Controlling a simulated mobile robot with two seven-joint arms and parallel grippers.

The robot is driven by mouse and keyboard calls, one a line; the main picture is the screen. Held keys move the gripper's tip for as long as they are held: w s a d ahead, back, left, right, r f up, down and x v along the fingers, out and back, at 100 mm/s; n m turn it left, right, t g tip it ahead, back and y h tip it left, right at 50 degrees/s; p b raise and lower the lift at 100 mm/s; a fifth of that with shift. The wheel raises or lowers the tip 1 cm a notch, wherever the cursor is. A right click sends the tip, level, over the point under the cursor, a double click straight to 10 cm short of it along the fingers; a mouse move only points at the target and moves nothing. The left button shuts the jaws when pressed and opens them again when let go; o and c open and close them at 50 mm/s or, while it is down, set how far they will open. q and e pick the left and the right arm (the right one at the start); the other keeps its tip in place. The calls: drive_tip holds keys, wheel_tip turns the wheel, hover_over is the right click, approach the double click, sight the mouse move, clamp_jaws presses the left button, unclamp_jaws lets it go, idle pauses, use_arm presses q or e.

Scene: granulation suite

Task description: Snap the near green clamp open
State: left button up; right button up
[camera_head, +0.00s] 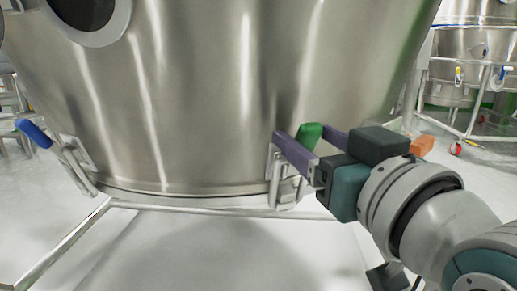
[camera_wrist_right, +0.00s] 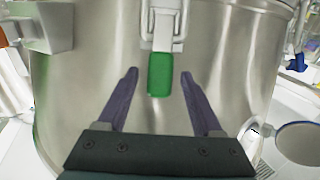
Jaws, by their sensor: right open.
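The near green clamp (camera_head: 309,132) is on the lower right side of the large steel vessel (camera_head: 200,90). Its green handle tip (camera_wrist_right: 160,74) hangs from a metal latch (camera_wrist_right: 163,25) in the right wrist view. My right gripper (camera_head: 303,135) is open, with one purple finger on each side of the green tip. In the right wrist view its fingertips (camera_wrist_right: 158,75) show gaps to the green tip on both sides, so I see no grip on it. My left gripper is not in view.
A blue-handled clamp (camera_head: 34,132) is on the vessel's left side. A pale frame (camera_head: 210,209) runs below the vessel. Another steel vessel on a wheeled frame (camera_head: 468,133) stands at the back right. The white floor at the right is partly clear.

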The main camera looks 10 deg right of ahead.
drive_tip(key=shift+w, duration=0.7)
drive_tip(key=shift+a, duration=0.1)
drive_tip(key=shift+c, duration=0.4)
clamp_jaws()
idle(0.5)
